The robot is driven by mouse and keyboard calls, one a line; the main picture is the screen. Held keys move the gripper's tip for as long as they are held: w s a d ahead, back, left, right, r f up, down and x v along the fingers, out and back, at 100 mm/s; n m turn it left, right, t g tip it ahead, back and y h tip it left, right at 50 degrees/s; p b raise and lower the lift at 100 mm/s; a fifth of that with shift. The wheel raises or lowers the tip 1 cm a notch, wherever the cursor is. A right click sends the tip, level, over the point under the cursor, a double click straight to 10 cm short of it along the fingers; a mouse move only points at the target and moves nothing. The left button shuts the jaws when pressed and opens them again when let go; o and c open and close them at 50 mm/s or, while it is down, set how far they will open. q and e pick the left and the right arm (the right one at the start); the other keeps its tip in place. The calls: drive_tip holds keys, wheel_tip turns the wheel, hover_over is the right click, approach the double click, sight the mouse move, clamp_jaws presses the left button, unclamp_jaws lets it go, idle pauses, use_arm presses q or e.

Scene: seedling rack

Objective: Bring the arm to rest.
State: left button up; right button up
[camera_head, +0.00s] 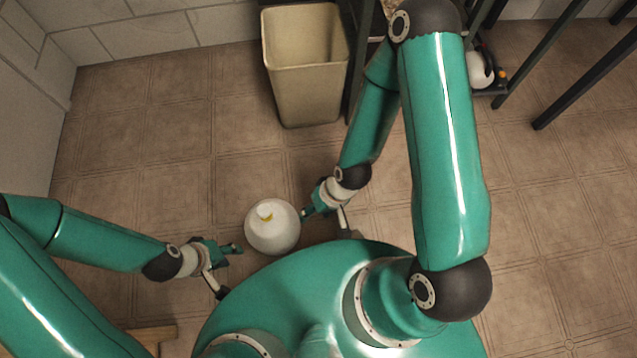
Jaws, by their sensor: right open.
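My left gripper (228,270) is at the lower left, low in front of my body. Its fingers are spread apart with nothing between them. My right gripper (325,222) is near the middle of the view, its fingers apart and empty. A white rounded container with a small yellow spot on top (272,230) stands between the two grippers. The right gripper's teal finger is close to its right side; I cannot tell whether they touch. The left gripper is apart from it on the left.
A beige open bin (306,108) stands by the wall at the top. A dark metal rack (530,60) is at the upper right, with a white object (480,70) on it. A wooden piece (152,335) shows at the lower left. Tiled floor is clear on the left and right.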

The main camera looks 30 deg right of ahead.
drive_tip(key=shift+s+d+m, duration=0.2)
drive_tip(key=shift+d+m, duration=0.05)
drive_tip(key=shift+m, duration=0.15)
